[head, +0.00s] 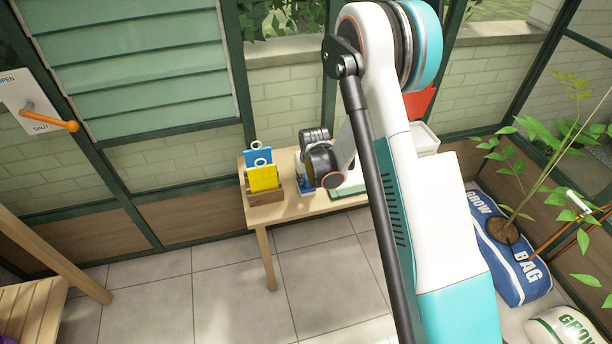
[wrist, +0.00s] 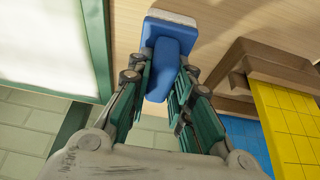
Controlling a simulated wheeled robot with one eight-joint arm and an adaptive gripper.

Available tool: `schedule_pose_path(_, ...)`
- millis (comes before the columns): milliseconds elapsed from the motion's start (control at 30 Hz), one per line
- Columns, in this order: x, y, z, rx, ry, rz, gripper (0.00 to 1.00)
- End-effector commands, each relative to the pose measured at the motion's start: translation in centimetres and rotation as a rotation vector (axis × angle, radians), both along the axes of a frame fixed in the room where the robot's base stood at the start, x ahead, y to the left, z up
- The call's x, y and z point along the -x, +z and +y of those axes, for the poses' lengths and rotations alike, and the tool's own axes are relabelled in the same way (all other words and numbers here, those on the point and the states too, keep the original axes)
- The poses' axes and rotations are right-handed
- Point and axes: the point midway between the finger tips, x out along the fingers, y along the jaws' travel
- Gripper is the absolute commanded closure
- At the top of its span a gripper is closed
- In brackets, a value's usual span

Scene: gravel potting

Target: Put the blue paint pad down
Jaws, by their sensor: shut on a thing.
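The blue paint pad (wrist: 168,40) has a blue back and grip and a white pad edge. It shows at the top middle of the wrist view, close to the wooden table (wrist: 215,18). My gripper (wrist: 163,78) is shut on the pad's blue grip, with a green finger on each side. In the head view a small blue and white part of the pad (head: 306,187) shows beside my wrist, low over the table (head: 283,213). I cannot tell whether the pad touches the tabletop.
A wooden holder (head: 265,197) with a yellow card (head: 263,178) and a blue card (head: 258,155) stands left of my gripper. A pale green-edged tray (head: 345,190) lies to the right, partly behind my arm. Some tabletop is bare near the front edge.

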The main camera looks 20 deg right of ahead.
Motion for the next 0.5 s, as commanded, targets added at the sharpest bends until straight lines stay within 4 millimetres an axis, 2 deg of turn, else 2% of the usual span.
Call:
schedule_pose_path(67,-0.02,-0.23,0.0,0.0,0.0,0.0,1.0)
schedule_pose_path(100,-0.03,-0.29,0.0,0.0,0.0,0.0,0.78)
schedule_pose_path(200,-0.02,-0.25,0.0,0.0,0.0,0.0,0.6)
schedule_pose_path(500,-0.02,-0.2,0.0,0.0,0.0,0.0,0.6)
